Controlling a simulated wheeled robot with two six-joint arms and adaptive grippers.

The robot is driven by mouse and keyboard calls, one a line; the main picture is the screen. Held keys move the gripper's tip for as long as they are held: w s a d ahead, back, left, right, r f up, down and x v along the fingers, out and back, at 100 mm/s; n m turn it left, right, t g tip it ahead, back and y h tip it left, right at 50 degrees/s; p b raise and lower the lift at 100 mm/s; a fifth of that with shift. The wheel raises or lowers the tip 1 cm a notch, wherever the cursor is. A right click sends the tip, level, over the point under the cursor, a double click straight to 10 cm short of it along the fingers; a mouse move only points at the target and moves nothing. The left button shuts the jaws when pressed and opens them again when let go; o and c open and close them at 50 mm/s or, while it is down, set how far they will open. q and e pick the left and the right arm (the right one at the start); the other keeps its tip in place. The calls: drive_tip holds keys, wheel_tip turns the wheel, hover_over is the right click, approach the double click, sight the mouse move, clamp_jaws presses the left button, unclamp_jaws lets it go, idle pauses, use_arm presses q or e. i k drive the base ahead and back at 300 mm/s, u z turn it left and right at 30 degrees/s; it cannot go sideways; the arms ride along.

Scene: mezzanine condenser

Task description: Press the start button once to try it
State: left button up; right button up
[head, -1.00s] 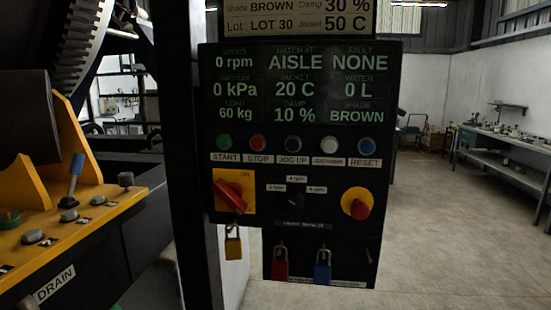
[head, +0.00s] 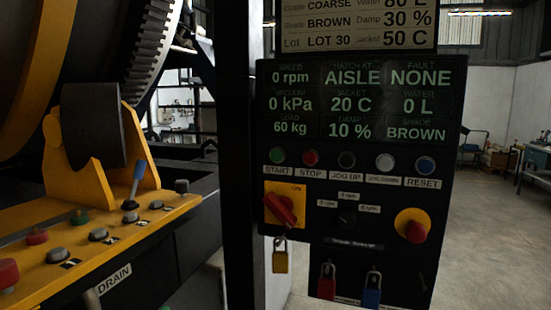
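The green start button (head: 277,156) is at the left end of a button row on the black control panel (head: 300,222), above the label START. To its right are the red stop button (head: 310,157), the dark jog up button (head: 347,160), a white button (head: 385,162) and the blue reset button (head: 425,165). The display (head: 360,104) reads 0 rpm, hatch at AISLE, fault NONE, 0 kPa, 20 C, 0 L, 60 kg, 10 % and BROWN. Neither of my grippers is in the head view.
Below the buttons are a red rotary switch (head: 281,208) with a yellow padlock (head: 280,260) hanging under it, and a red emergency stop (head: 413,231). Red (head: 326,283) and blue (head: 371,291) padlocks hang lower. A yellow console (head: 110,240) with buttons and a lever stands left. Open floor lies right.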

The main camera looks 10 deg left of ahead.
sight(277, 155)
drive_tip(key=k, duration=1.35)
drive_tip(key=z, duration=0.6)
drive_tip(key=i, duration=1.35)
drive_tip(key=u, duration=0.4)
